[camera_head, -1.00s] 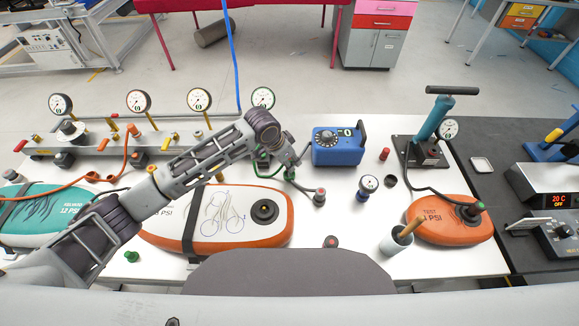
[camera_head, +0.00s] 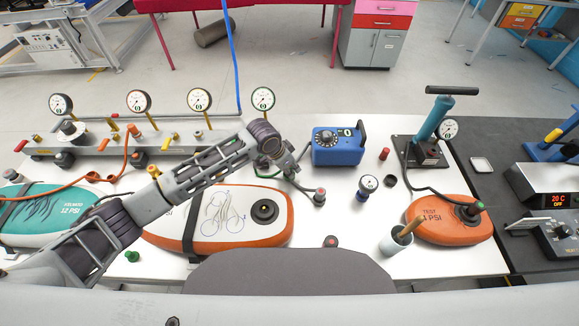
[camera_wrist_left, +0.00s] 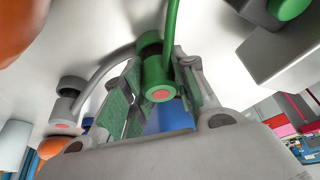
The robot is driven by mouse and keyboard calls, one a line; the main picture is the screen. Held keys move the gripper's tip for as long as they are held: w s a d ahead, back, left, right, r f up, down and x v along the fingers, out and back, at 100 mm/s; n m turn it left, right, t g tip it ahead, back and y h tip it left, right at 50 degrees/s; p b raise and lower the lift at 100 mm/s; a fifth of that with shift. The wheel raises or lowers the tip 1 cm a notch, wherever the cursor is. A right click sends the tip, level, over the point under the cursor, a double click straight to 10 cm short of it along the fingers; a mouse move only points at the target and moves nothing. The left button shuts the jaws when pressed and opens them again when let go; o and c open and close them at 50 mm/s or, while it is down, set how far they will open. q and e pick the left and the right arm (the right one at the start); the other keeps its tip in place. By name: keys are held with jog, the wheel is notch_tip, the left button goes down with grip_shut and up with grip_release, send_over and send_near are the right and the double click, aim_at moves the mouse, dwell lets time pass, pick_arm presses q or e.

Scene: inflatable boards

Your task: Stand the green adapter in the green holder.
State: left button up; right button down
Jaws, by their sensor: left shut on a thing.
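My left gripper (camera_head: 289,168) reaches over the white table, behind the orange-and-white board. In the left wrist view its two green-padded fingers (camera_wrist_left: 158,105) are closed around a green cylindrical piece with a pinkish end, which I take for the green adapter (camera_wrist_left: 154,72). A green tube runs up beside it. In the head view the held piece is mostly hidden by the gripper. A small green piece (camera_head: 132,256) stands at the table's front left, apart from the gripper. I cannot tell for certain which thing is the green holder. My right gripper is out of view.
The orange-and-white board (camera_head: 228,216) lies just in front of the gripper. A blue box with a dial (camera_head: 337,149) stands to its right. A grey hose end with a red top (camera_head: 319,197) is close by. A gauge manifold (camera_head: 100,143) runs along the back left.

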pick_arm(q)
jog(key=shift+f, duration=0.1)
jog(key=o, duration=0.9)
jog(key=shift+o, duration=0.2)
jog(key=v, duration=1.2)
jog(key=shift+w, duration=0.15)
